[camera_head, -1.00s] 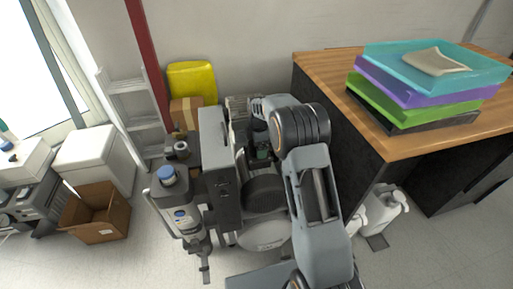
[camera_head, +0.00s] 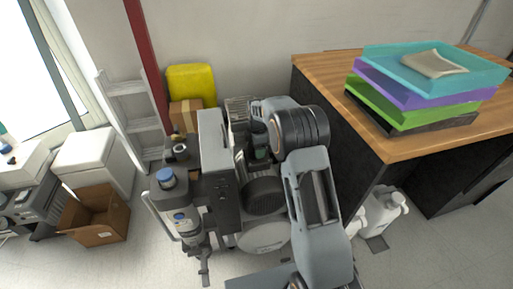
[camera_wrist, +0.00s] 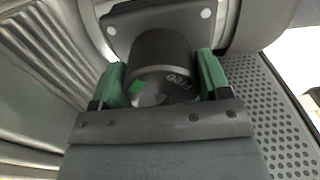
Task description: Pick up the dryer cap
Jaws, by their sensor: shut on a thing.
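The dryer cap is a dark cylinder (camera_wrist: 162,48) with a grey metallic end face bearing engraved marks and a small green square. It shows in the middle of the wrist view. The green fingertips of my gripper (camera_wrist: 165,80) press on its left and right sides, so my gripper is shut on it. In the head view my gripper (camera_head: 261,153) is low among the compressor parts, left of my wrist joint and partly hidden by my arm. Whether the cap is still seated or free of the part behind it, I cannot tell.
The compressor's grey upright housing (camera_head: 217,175) stands close left of my gripper, with a blue-capped bottle unit (camera_head: 178,207) beyond it. A perforated grey panel (camera_wrist: 272,115) lies right in the wrist view. A wooden desk (camera_head: 398,147) with stacked trays (camera_head: 425,85) stands at right.

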